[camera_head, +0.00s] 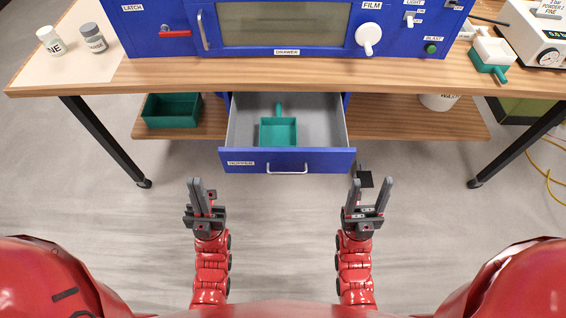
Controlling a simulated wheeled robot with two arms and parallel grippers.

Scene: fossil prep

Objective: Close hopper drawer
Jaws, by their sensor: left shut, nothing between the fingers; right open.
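The blue hopper drawer (325,161) is pulled out from under the tabletop, with a silver handle (287,172) and a HOPPER label on its front. A green scoop-like tray (278,132) with a handle lies inside it. My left gripper (199,182) is shut and empty, in front of the drawer's left end and apart from it. My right gripper (370,184) is open and empty, just in front of the drawer's right end. I cannot tell how far it is from the drawer front.
The wooden table (180,72) holds a blue cabinet (290,25) with a red latch and a white knob. Two jars (92,38) stand at left. A green bin (171,110) sits on the lower shelf (400,122).

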